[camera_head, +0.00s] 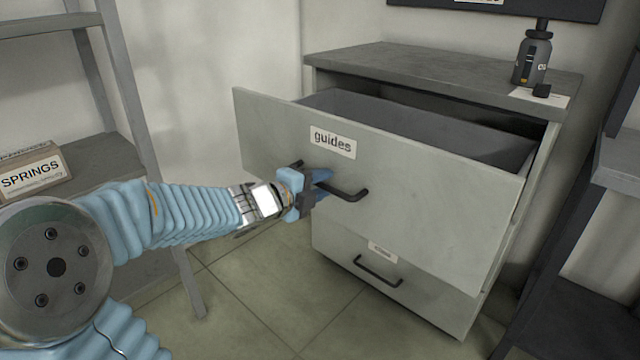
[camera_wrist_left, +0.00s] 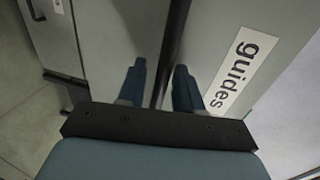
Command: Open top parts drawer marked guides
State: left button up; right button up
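The top drawer (camera_head: 410,185) of the grey cabinet carries a "guides" label (camera_head: 332,142) and stands pulled well out, its inside showing empty where visible. My left gripper (camera_head: 322,181) is at the drawer's dark bar handle (camera_head: 350,195), in front of the drawer face. In the left wrist view the two blue fingers (camera_wrist_left: 160,85) stand apart on either side of the handle bar (camera_wrist_left: 175,45), with a gap showing on the left finger's side. The label (camera_wrist_left: 238,68) also shows there. My right gripper is in neither view.
A closed lower drawer (camera_head: 385,277) with its own handle sits below. A dark bottle (camera_head: 533,55) stands on the cabinet top (camera_head: 440,68). A shelf with a "SPRINGS" box (camera_head: 33,172) is at the left, and another rack at the right. Tiled floor between is clear.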

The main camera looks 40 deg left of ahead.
pick_arm(q)
jog(key=p+v, duration=0.3)
jog(key=v, duration=1)
jog(key=shift+s, duration=0.4)
jog(key=shift+w+a, duration=0.1)
